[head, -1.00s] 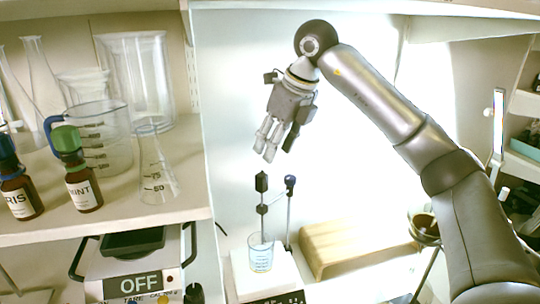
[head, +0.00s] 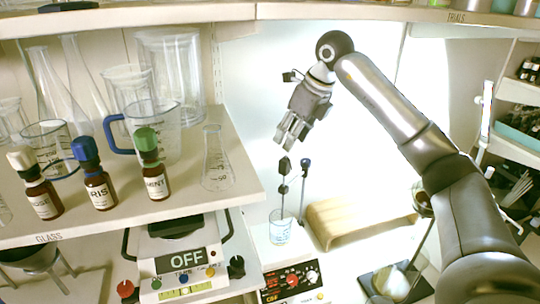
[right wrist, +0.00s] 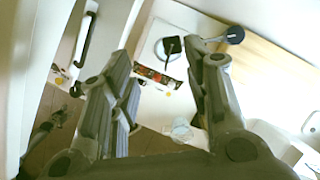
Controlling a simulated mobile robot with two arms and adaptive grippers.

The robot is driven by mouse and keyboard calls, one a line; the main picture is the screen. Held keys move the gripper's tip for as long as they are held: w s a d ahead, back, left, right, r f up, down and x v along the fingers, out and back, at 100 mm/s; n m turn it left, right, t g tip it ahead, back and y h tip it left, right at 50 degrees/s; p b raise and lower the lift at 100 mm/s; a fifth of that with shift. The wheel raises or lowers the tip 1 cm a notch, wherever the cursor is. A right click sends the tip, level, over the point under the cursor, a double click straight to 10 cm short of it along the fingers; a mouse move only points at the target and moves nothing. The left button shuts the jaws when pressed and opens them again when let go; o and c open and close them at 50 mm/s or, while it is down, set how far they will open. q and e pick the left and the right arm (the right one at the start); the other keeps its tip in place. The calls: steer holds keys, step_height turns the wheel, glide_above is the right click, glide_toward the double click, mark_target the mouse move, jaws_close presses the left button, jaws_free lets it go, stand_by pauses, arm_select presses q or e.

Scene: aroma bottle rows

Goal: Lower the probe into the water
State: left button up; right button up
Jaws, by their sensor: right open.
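The probe (head: 284,166) is a thin upright rod with a black block on top and a smaller dark block below. Its lower end is at a small beaker of bluish water (head: 280,230); I cannot tell whether the tip is in the water. A stand post with a blue knob (head: 305,163) rises beside it. My right gripper (head: 288,143) is open and empty, pointing down just above the probe in the head view. In the right wrist view the probe's black top (right wrist: 172,45) shows between the spread fingers, apart from them. My left gripper is not in view.
The beaker stands on a hot plate with a control panel (head: 291,281). On the left, a shelf (head: 140,222) holds glassware and labelled bottles, above a scale reading OFF (head: 187,260). A round flask (head: 392,283) stands at lower right.

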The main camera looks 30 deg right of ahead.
mark_target(285, 159)
steer(key=f, duration=0.2)
steer(key=w+d+f+p, duration=0.1)
steer(key=f, duration=0.1)
steer(key=w+f+p, duration=0.1)
steer(key=f, duration=0.1)
steer(key=shift+w+d+f, duration=0.1)
steer(key=shift+d+f, duration=0.05)
steer(key=shift+d, duration=0.25)
steer(key=shift+w+a+f+p, duration=0.2)
steer(key=shift+w+a+f, duration=0.1)
steer(key=shift+f, duration=0.25)
steer(key=shift+w+a+f+p, duration=0.2)
steer(key=shift+a+f, duration=0.1)
steer(key=shift+f, duration=0.25)
steer(key=shift+w+a+f, duration=0.2)
steer(key=shift+f, duration=0.4)
steer(key=shift+w+d+f, duration=0.1)
steer(key=shift+d+f, duration=0.05)
steer(key=shift+f, duration=0.1)
steer(key=shift+c, duration=0.3)
steer(key=c, duration=0.5)
jaws_close()
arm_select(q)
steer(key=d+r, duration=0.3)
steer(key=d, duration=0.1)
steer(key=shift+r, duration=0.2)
